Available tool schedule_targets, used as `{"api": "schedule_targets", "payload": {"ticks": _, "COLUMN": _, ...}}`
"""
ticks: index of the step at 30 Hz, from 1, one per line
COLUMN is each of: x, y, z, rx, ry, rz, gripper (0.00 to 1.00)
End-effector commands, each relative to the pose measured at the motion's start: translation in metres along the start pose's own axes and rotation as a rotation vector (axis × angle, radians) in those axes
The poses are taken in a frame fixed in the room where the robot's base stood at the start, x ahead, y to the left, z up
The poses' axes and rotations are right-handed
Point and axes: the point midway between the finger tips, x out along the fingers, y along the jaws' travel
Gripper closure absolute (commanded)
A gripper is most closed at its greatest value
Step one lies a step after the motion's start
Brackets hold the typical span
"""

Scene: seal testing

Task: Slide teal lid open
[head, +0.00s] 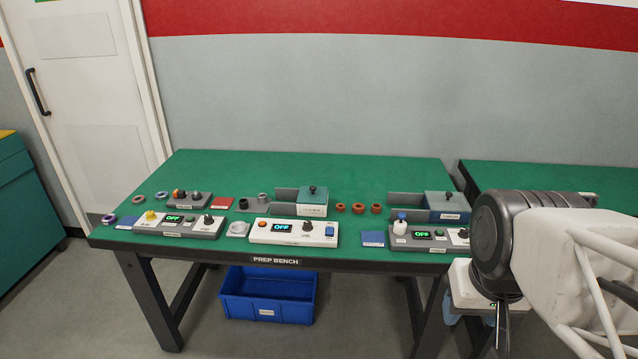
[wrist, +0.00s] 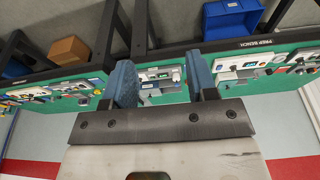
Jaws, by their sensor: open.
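A grey box (head: 284,194) at the back middle of the green bench carries a teal lid (head: 320,197) with a black knob (head: 312,189). The lid covers its right part, and the left part looks like an open tray. A similar box (head: 406,199) further right has a darker blue-teal lid (head: 436,201) with a black knob. My gripper (head: 473,315) is low at the right, in front of the bench and apart from both boxes. In the wrist view its two blue fingers (wrist: 160,68) are spread, with nothing held between them.
The prep bench (head: 350,170) holds control panels with OFF displays, such as the white one (head: 293,232), and small rings (head: 358,209). A blue bin (head: 268,295) stands beneath. A second green bench (head: 560,180) is at right. My arm hides part of the right side.

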Motion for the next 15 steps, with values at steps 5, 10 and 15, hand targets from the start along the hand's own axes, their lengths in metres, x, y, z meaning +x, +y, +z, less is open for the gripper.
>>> {"api": "schedule_targets", "payload": {"ticks": 5, "x": -0.003, "y": -0.002, "z": -0.013, "rx": 0.012, "ry": -0.004, "rz": -0.001, "gripper": 0.47}}
{"api": "schedule_targets", "payload": {"ticks": 10, "x": -0.008, "y": -0.006, "z": -0.039, "rx": 0.037, "ry": -0.013, "rz": -0.003, "gripper": 0.47}}
{"api": "schedule_targets", "payload": {"ticks": 15, "x": -0.014, "y": -0.012, "z": -0.077, "rx": 0.074, "ry": -0.025, "rz": -0.006, "gripper": 0.47}}
